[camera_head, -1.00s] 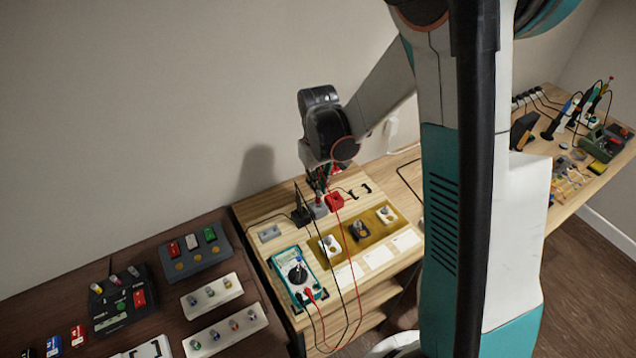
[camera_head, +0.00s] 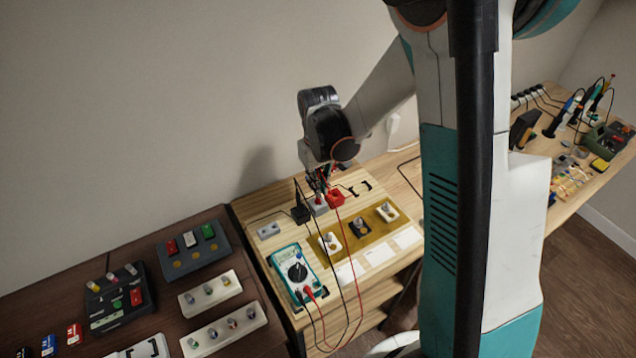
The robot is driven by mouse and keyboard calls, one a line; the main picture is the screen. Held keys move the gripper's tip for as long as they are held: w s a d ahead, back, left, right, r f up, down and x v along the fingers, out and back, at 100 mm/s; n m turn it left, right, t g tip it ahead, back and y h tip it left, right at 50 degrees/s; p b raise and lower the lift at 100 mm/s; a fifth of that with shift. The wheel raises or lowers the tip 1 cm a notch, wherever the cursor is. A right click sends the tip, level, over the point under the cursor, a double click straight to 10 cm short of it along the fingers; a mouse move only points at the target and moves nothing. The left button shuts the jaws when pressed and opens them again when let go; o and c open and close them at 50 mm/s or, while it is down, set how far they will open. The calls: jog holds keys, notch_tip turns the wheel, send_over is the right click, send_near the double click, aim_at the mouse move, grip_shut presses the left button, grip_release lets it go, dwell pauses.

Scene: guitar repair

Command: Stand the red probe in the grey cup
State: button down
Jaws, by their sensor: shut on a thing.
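My gripper (camera_head: 322,183) points down over the back of the wooden bench and is shut on the red probe (camera_head: 319,198). The probe is small and partly hidden by the fingers. The grey cup (camera_head: 319,208) is directly below it. The probe's lower end shows at the cup's top, but I cannot tell whether it is inside. The red cup (camera_head: 336,199) stands close on the right, the black cup (camera_head: 300,215) close on the left. A red lead runs from the probe area down to the multimeter (camera_head: 296,270).
A grey block (camera_head: 268,230) sits left of the cups. A brown mat (camera_head: 372,230) with small white and dark parts lies in front. Black and red leads hang over the bench front. Pedals and switch boxes (camera_head: 192,245) fill the dark table at left.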

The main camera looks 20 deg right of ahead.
jog(key=shift+f+b, duration=0.7)
jog(key=shift+f, duration=0.15)
jog(key=c, duration=1.7)
grip_release()
jog(key=shift+o, duration=0.3)
jog(key=o, duration=0.3)
jog(key=shift+o, duration=0.2)
jog(key=shift+r, duration=0.2)
jog(key=shift+r+p, duration=2.15)
jog(key=shift+r, duration=1.2)
